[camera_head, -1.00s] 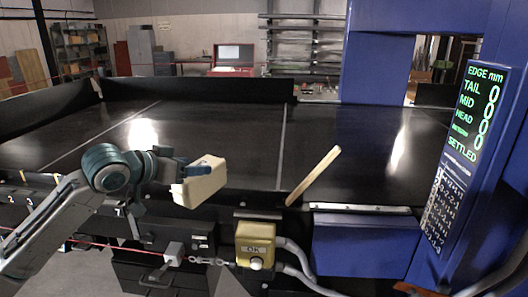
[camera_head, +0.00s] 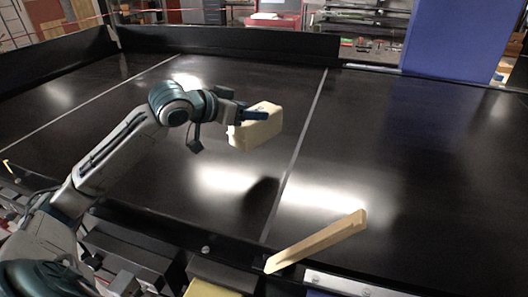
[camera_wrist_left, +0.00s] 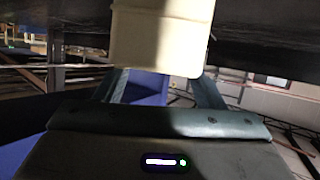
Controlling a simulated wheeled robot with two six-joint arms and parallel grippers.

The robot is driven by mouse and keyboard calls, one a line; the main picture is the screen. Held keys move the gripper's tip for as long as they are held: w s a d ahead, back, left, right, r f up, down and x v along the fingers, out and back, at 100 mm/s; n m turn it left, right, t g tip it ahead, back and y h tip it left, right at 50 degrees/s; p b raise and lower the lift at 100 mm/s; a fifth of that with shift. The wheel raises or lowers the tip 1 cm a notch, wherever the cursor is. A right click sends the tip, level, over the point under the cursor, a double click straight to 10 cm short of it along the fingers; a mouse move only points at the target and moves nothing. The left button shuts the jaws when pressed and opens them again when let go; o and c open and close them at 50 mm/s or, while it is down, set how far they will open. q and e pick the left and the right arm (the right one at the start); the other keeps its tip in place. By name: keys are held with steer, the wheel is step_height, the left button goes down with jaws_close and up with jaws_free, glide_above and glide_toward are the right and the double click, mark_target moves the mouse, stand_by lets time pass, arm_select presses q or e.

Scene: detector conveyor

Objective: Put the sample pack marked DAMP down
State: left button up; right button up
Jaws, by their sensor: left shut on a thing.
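A cream, block-shaped pack (camera_head: 258,130) is in my left gripper (camera_head: 250,116), which is shut on it. The pack is held above the black conveyor belt (camera_head: 420,170), left of the pale line across the belt, with a dark shadow on the belt below and to its right. In the left wrist view the pack (camera_wrist_left: 160,40) fills the top middle between the fingers. No DAMP mark can be read on the faces that show. My right gripper is not in view.
A pale wooden strip (camera_head: 318,241) lies at the belt's near edge, right of the pack. A low black wall (camera_head: 230,42) runs along the back of the belt. A blue column (camera_head: 450,36) stands at the back right. The belt's middle and right are clear.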

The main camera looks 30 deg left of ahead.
mark_target(244, 123)
arm_select(q)
steer(key=s+f, duration=0.1)
steer(key=f+p, duration=0.1)
steer(key=shift+s+f, duration=0.35)
steer(key=shift+s, duration=0.05)
steer(key=shift+w+f+p, duration=0.2)
steer(key=shift+f, duration=0.4)
steer(key=shift+w+f+p, duration=0.2)
steer(key=shift+f, duration=0.4)
steer(key=shift+w+f, duration=0.15)
steer(key=shift+f, duration=0.25)
steer(key=shift+s+f+p, duration=0.2)
steer(key=shift+f+p, duration=0.55)
steer(key=shift+f, duration=0.3)
steer(key=shift+s+f, duration=0.15)
steer(key=shift+f, duration=0.3)
steer(key=o, duration=1.7)
steer(key=shift+f, duration=0.15)
